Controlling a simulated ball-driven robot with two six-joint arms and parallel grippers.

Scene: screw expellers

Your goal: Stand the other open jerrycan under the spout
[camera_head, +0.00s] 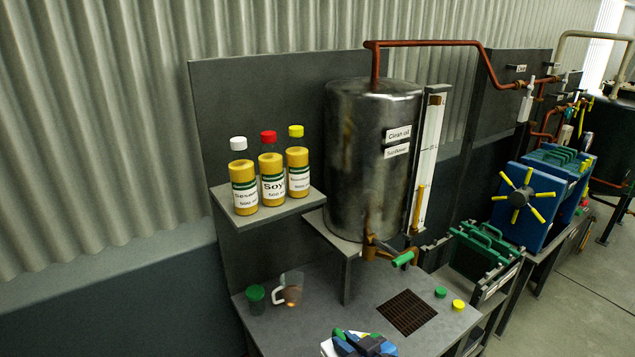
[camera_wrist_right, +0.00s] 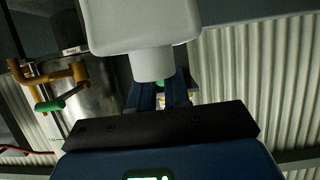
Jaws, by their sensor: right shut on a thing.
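My right gripper (camera_head: 366,345) comes in at the bottom edge of the head view, in front of the bench. It is shut on a white jerrycan (camera_wrist_right: 140,22), which fills the top of the right wrist view with its neck (camera_wrist_right: 152,62) towards the camera. No cap shows on the neck. In the head view only a small white part of it (camera_head: 330,347) shows at the bottom edge. The spout (camera_head: 370,250) with a green handle (camera_head: 402,259) sits low on the steel tank (camera_head: 365,160); it also shows in the wrist view (camera_wrist_right: 45,80). My left gripper is out of view.
The dark drain grate (camera_head: 407,312) on the bench is bare. A green cap (camera_head: 440,292) and a yellow cap (camera_head: 458,305) lie right of it. A clear jug (camera_head: 290,288) and a green cup (camera_head: 256,297) stand at the left.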

